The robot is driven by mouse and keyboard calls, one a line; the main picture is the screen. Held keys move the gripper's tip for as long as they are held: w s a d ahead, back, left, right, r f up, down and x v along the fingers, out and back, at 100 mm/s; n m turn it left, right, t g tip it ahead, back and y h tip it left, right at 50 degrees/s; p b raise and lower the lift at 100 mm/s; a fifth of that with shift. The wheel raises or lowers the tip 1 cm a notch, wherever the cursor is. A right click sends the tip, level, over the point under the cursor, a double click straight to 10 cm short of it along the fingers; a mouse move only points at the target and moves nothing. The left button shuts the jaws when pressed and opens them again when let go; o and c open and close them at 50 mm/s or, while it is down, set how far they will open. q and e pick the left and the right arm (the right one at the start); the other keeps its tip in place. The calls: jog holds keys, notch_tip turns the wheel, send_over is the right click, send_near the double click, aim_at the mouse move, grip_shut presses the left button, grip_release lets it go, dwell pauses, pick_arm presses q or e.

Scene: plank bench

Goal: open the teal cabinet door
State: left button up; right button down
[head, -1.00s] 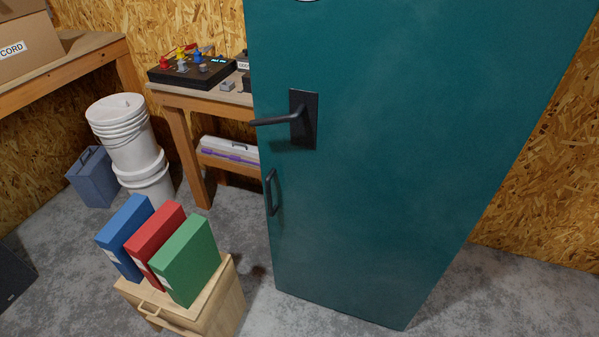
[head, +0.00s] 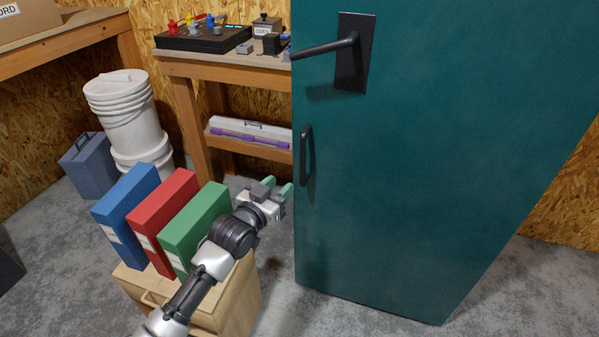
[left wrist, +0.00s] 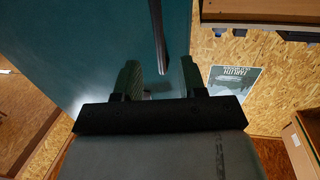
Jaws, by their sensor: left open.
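The teal cabinet door (head: 430,170) fills the right of the head view and looks shut. It carries a black lever handle (head: 325,48) on a dark plate near the top of the view, and a black vertical pull handle (head: 306,156) lower at its left edge. My left gripper (head: 278,187) is open and empty, just left of and slightly below the pull handle, apart from it in the picture. In the left wrist view a dark upright bar (left wrist: 158,35) shows ahead between the two fingertips, beside the teal surface (left wrist: 90,50). My right gripper is not in view.
A wooden box (head: 235,300) with blue, red and green binders (head: 200,222) stands under my left forearm. A workbench (head: 180,68) with a control box is behind. White buckets (head: 125,110) and a blue case (head: 90,165) stand at left. Grey floor lies clear before the door.

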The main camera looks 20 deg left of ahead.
aim_at(301, 162)
pick_arm(q)
jog(key=x, duration=0.3)
jog(key=b+x, duration=0.1)
jog(key=x, duration=0.2)
jog(key=r+b+x, duration=0.1)
jog(key=x, duration=0.3)
jog(key=shift+w+d, duration=0.1)
jog(key=shift+d, duration=0.05)
jog(key=shift+w+d, duration=0.1)
jog(key=shift+w, duration=0.25)
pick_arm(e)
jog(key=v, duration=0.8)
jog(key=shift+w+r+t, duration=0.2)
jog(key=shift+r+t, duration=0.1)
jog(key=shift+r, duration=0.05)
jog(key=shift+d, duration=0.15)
pick_arm(q)
grip_shut()
